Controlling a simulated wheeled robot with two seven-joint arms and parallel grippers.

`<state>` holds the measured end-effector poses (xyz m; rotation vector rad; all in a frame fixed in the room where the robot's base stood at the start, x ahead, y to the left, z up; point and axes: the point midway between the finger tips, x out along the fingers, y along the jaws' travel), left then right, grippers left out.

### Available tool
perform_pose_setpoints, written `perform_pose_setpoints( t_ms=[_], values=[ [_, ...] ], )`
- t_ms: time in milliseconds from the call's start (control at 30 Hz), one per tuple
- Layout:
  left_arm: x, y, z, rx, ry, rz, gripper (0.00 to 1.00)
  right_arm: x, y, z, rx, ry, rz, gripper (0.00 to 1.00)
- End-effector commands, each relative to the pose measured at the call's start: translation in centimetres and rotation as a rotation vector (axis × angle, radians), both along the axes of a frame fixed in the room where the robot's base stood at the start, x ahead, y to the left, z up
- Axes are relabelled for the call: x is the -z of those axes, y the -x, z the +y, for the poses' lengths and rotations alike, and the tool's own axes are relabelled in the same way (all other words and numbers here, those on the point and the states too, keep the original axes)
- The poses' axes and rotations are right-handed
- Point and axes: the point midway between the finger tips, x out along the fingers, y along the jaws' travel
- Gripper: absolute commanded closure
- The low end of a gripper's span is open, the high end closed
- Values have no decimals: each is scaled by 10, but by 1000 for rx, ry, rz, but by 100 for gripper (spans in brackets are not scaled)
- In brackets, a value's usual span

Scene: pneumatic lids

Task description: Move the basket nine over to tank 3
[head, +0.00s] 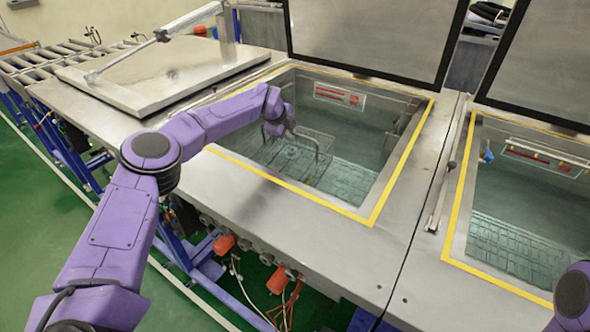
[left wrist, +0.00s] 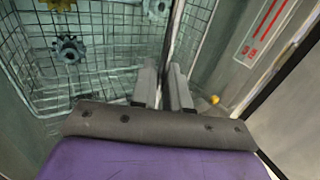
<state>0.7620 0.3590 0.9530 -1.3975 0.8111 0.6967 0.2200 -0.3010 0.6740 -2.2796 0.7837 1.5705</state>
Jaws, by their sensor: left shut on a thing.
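The wire basket (head: 285,157) hangs inside the open middle tank (head: 372,213), toward its left side. My left gripper (head: 276,128) is at the basket's top and is shut on its thin handle bar. In the left wrist view, the two fingers (left wrist: 164,92) close around this upright-looking bar, and the basket's mesh (left wrist: 110,22) holds several gears, one dark (left wrist: 69,49). The right tank (head: 500,245) is open, with liquid in it. I cannot read tank numbers. My right gripper is out of view; only a bit of my right arm shows at the lower right.
A metal lid (head: 165,72) covers the left tank. Raised lids stand behind the middle tank (head: 375,35) and right tank (head: 545,70). A metal divider with a rail (head: 440,195) separates these two tanks. A roller conveyor (head: 50,60) is at the far left.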

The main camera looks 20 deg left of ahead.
Motion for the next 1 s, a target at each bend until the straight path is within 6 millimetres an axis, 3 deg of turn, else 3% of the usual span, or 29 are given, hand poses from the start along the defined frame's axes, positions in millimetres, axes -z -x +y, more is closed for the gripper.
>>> perform_pose_setpoints(
  t_ms=[200, 567, 1000],
  values=[
    [-17, -1, 0, 0, 2, -7, 100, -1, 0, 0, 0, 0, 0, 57],
    [-21, -1, 0, 0, 1, -7, 100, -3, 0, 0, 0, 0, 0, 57],
    [-64, -1, 0, -1, 1, -7, 100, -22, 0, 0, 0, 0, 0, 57]
  ],
)
